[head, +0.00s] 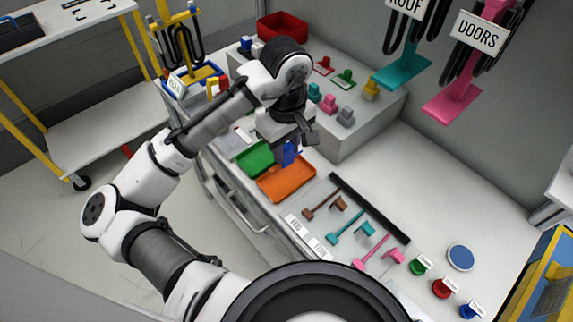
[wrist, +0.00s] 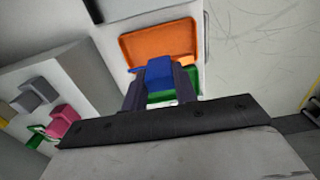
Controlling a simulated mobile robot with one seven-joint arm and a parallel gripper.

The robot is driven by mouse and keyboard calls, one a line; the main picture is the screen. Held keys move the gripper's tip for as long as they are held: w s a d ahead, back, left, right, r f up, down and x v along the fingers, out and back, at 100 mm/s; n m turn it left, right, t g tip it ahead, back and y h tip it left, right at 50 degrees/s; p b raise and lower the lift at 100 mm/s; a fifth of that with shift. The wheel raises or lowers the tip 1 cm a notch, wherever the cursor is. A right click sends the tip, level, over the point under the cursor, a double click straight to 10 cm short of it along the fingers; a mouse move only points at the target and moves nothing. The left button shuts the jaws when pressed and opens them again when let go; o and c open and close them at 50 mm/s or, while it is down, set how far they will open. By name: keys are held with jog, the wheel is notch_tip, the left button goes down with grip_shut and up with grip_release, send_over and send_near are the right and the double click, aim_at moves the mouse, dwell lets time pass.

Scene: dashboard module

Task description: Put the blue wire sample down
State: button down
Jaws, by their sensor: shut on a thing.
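The blue wire sample (head: 289,152) is a small blue block held between the fingers of my gripper (head: 291,140). It also shows in the wrist view (wrist: 158,74), between the dark fingertips of my gripper (wrist: 160,88). The sample is above the trays, near where the green tray (head: 256,158) meets the orange tray (head: 287,180). In the wrist view, the orange tray (wrist: 140,45) lies beyond the sample and the green tray (wrist: 188,97) is partly hidden behind my gripper. I cannot tell the sample's exact height above the trays.
A grey raised block (head: 345,135) with several coloured parts stands right of my gripper. Brown, teal and pink tools (head: 345,230) lie in front beside a black bar (head: 370,208). A red bin (head: 282,26) is at the back. Signed hanging wires (head: 478,35) are at upper right.

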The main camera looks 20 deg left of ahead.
jog(key=shift+f, duration=3.3)
jog(key=shift+f+b, duration=0.2)
jog(key=shift+b, duration=0.1)
jog(key=c, duration=1.1)
grip_release()
jog(key=shift+r, duration=0.2)
